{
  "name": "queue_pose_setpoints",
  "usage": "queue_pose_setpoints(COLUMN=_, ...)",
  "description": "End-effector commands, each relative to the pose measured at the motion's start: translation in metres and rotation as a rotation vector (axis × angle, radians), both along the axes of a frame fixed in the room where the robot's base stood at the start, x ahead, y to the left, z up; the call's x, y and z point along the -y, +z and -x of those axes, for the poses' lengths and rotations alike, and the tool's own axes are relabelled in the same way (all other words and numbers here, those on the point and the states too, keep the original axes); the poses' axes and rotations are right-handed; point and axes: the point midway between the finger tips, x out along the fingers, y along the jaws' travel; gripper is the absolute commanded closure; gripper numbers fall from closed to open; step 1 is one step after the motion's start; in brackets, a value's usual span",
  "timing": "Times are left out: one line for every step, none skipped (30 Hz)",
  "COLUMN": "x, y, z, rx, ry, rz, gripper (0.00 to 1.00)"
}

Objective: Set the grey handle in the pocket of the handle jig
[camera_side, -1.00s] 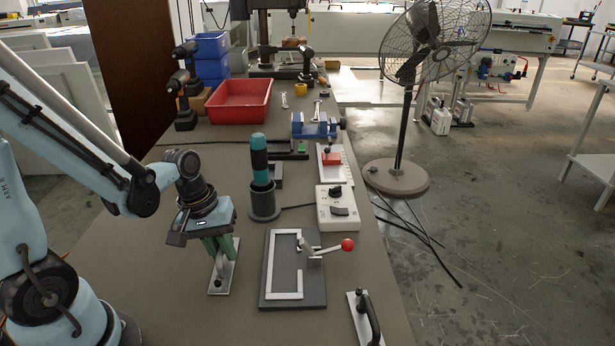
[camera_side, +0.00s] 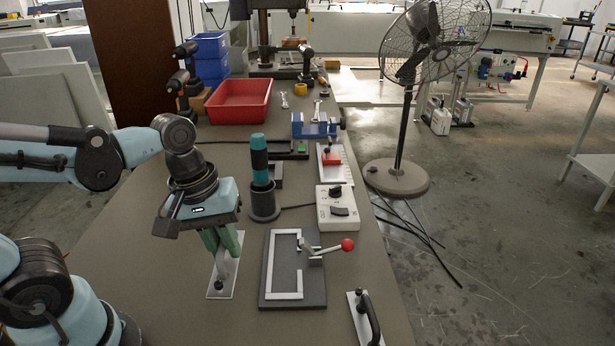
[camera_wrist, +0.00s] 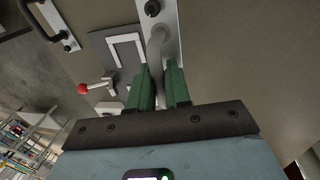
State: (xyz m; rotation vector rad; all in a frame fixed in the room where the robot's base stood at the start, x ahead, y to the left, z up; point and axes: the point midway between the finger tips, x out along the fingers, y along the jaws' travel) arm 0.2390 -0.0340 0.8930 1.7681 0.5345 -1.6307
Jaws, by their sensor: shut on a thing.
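The grey handle (camera_side: 229,278) is a bent grey bar on a flat light plate with dark knobs. My gripper (camera_side: 222,254) points down with its green fingers shut on the bar. In the wrist view the grey handle (camera_wrist: 159,42) runs between my fingers (camera_wrist: 158,74), which partly hide it. I cannot tell how far its plate is above the bench. The handle jig (camera_side: 316,288) is to the right of the grey handle: a dark base with a light C-shaped frame around an empty pocket. Its red-ball clamp lever (camera_side: 346,245) points right. The jig also shows in the wrist view (camera_wrist: 104,48).
A black handle on a plate (camera_side: 360,318) lies at the bench's front right edge. A dark cup holding a teal-and-black tool (camera_side: 264,205) stands behind the jig, beside a light control box (camera_side: 338,208). The bench (camera_side: 165,300) left of the grey handle is clear.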

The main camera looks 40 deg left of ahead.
Motion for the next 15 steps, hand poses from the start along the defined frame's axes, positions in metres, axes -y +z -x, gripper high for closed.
queue_pose_setpoints(x=0.009, y=0.005, z=0.004, rx=0.0, ry=-0.008, rz=0.001, gripper=1.0)
queue_pose_setpoints(x=0.012, y=0.007, z=0.005, rx=0.0, ry=-0.008, rz=0.001, gripper=1.0)
queue_pose_setpoints(x=0.017, y=0.01, z=0.008, rx=0.001, ry=-0.008, rz=0.0, gripper=1.0)
queue_pose_setpoints(x=0.019, y=0.012, z=0.008, rx=0.001, ry=-0.006, rz=0.001, gripper=1.0)
queue_pose_setpoints(x=0.022, y=0.014, z=0.009, rx=0.001, ry=-0.006, rz=0.001, gripper=1.0)
queue_pose_setpoints(x=0.025, y=0.016, z=0.01, rx=0.001, ry=-0.004, rz=0.0, gripper=1.0)
queue_pose_setpoints(x=0.027, y=0.017, z=0.011, rx=0.001, ry=-0.005, rz=0.0, gripper=1.0)
queue_pose_setpoints(x=0.029, y=0.019, z=0.012, rx=0.001, ry=-0.004, rz=0.0, gripper=1.0)
queue_pose_setpoints(x=0.03, y=0.02, z=0.012, rx=0.002, ry=-0.002, rz=0.0, gripper=1.0)
queue_pose_setpoints(x=0.032, y=0.021, z=0.013, rx=0.002, ry=-0.003, rz=0.0, gripper=1.0)
queue_pose_setpoints(x=0.033, y=0.021, z=0.013, rx=0.002, ry=-0.002, rz=0.0, gripper=1.0)
queue_pose_setpoints(x=0.034, y=0.022, z=0.012, rx=0.002, ry=-0.001, rz=0.0, gripper=1.0)
queue_pose_setpoints(x=0.034, y=0.022, z=0.01, rx=0.001, ry=0.0, rz=0.0, gripper=1.0)
queue_pose_setpoints(x=0.034, y=0.022, z=0.009, rx=0.001, ry=0.001, rz=0.0, gripper=1.0)
queue_pose_setpoints(x=0.035, y=0.022, z=0.005, rx=0.001, ry=0.002, rz=0.0, gripper=1.0)
